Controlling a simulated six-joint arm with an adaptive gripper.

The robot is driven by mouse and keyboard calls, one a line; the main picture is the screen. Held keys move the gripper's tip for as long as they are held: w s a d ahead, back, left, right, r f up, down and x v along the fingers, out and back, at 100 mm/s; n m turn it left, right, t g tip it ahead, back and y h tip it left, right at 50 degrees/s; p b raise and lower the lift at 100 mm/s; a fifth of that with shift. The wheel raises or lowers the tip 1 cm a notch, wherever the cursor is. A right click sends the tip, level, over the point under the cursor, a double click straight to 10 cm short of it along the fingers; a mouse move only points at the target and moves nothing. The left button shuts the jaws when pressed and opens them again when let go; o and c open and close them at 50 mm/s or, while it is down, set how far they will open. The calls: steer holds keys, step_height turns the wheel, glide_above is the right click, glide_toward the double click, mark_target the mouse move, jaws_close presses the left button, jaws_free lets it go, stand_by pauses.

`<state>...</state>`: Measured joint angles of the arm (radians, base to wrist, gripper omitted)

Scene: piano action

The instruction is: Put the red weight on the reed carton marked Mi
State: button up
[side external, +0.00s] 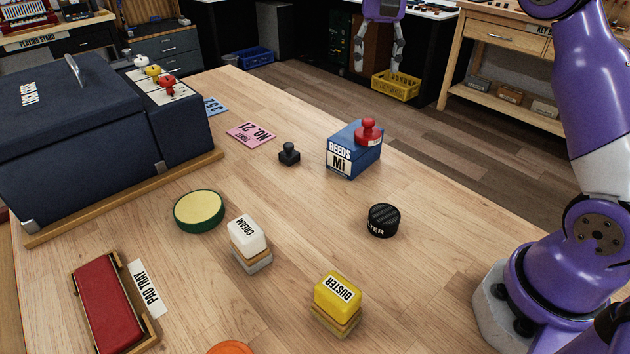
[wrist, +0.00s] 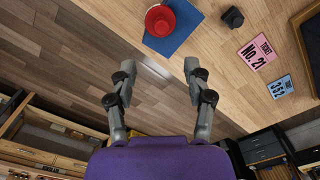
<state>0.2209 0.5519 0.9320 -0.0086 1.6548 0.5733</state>
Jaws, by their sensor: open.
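The red weight (side external: 368,132), a knobbed round piece with a pale label, stands upright on the blue reed carton (side external: 341,164), marked "REEDS Mi". From above in the wrist view, the red weight (wrist: 160,21) sits on the blue carton (wrist: 178,38). My gripper (side external: 379,62) is open and empty, high beyond the table's far edge and apart from the carton. Its spread fingers also show in the wrist view (wrist: 158,72), with bare floor and table edge between them.
A black weight (side external: 289,154) and a pink ticket (side external: 250,133) lie left of the carton. A black round tin (side external: 383,220), a cream block (side external: 248,235), a yellow duster block (side external: 338,292) and a green-rimmed disc (side external: 199,210) stand nearer. A dark case (side external: 85,150) fills the left.

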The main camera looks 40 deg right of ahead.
steer(key=s+a+r+n+t, duration=0.25)
steer(key=s+a+n, duration=0.2)
steer(key=s, duration=0.25)
steer(key=s+a+f+n+t, duration=0.3)
steer(key=s+f, duration=0.3)
steer(key=s, duration=0.4)
steer(key=shift+s+a+f+n, duration=0.35)
steer(key=shift+a+n, duration=0.15)
steer(key=shift+n, duration=0.25)
steer(key=o, duration=0.6)
steer(key=shift+o, duration=0.2)
